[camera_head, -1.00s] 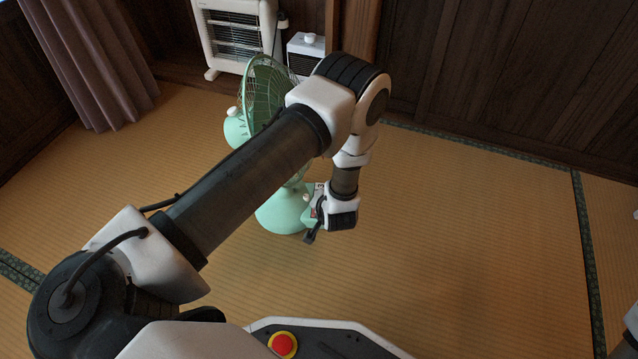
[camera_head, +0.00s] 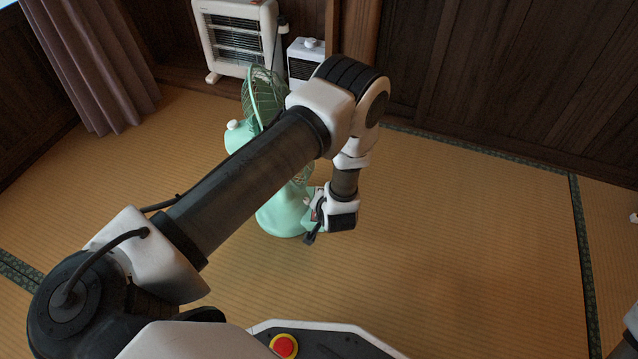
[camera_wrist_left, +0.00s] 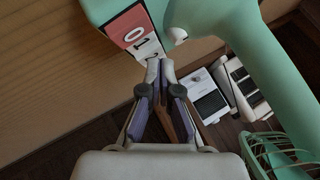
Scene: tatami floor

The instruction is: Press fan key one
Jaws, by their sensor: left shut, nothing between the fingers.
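A mint-green fan (camera_head: 283,212) stands on the tatami, partly hidden behind my left arm in the head view. My left gripper (camera_head: 310,238) is at the right side of the fan's base. In the wrist view its shut, empty fingertips (camera_wrist_left: 159,68) are at the label's lower edge. I cannot tell whether they touch it. My right gripper is out of view.
A white heater (camera_head: 237,40) and a small white box-shaped unit (camera_head: 304,60) stand behind the fan by the wooden wall. A curtain (camera_head: 95,60) hangs at the left. The tatami to the right (camera_head: 480,230) is clear.

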